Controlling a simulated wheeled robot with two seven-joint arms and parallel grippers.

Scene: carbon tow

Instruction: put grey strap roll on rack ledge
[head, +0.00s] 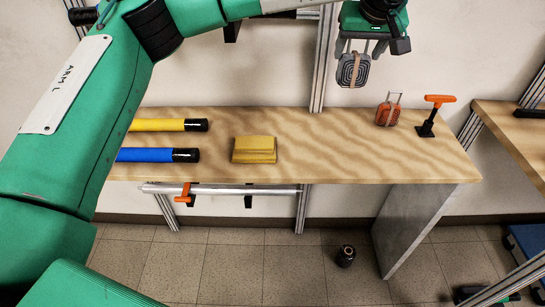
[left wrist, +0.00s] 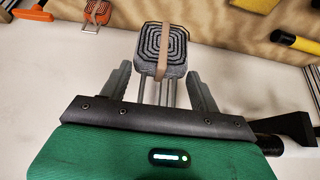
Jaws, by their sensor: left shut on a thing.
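The grey strap roll (head: 353,70) is a squarish coil with a tan band around it. My left gripper (head: 366,50) is shut on it and holds it in the air above the right part of the wooden bench. In the left wrist view the roll (left wrist: 161,50) sits at the tips of the gripper's fingers, with its spiral face showing. No ledge that I can surely tell as the rack ledge shows; a dark bracket (head: 232,32) on the back wall is partly cut off by the arm. My right gripper is in neither view.
The wooden bench (head: 330,150) holds a yellow tube (head: 160,125), a blue tube (head: 148,155), a yellow block (head: 254,150), an orange strap roll (head: 388,113) and an orange-handled tool (head: 428,115). A metal upright (head: 325,60) stands behind. A dark object (head: 346,256) is on the floor.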

